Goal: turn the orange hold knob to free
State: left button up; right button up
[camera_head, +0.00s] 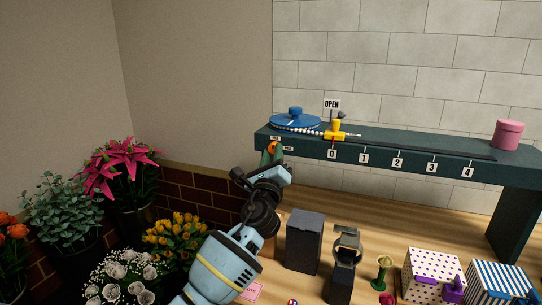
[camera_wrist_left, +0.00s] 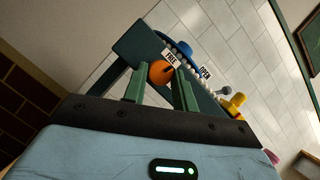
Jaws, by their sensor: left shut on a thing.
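The orange hold knob (camera_head: 271,147) is on the front face of the dark shelf, near its left end. My left gripper (camera_head: 269,158) reaches up to it with its green fingers. In the left wrist view the orange knob (camera_wrist_left: 159,72) sits between the fingertips, which are shut on it. A dark mark on the knob points toward the upper right there, near a white FREE label (camera_wrist_left: 172,57). In the head view a small label (camera_head: 275,138) is above the knob and another (camera_head: 288,149) to its right, too small to read surely. My right gripper is not in view.
On the shelf are a blue round lid-like disc (camera_head: 295,121), a yellow slider (camera_head: 337,132) near mark 0, an OPEN sign (camera_head: 332,104) and a pink canister (camera_head: 508,134). Below stand a dark box (camera_head: 305,242) and gift boxes (camera_head: 433,275). Potted flowers (camera_head: 175,236) crowd the left.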

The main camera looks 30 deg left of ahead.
pick_arm(q)
jog(key=shift+d+n+g+y, duration=0.1)
jog(key=shift+n+g+y, duration=0.45)
jog(key=shift+n, duration=1.05)
jog(key=shift+n+g, duration=0.25)
jog(key=shift+n, duration=0.05)
jog(key=o, duration=1)
jog(key=shift+r, duration=0.1)
jog(key=shift+c, duration=0.2)
jog(key=v, duration=0.7)
jog(key=shift+s+d+f, duration=0.15)
jog(key=shift+s+f, duration=0.05)
jog(key=shift+s, duration=0.05)
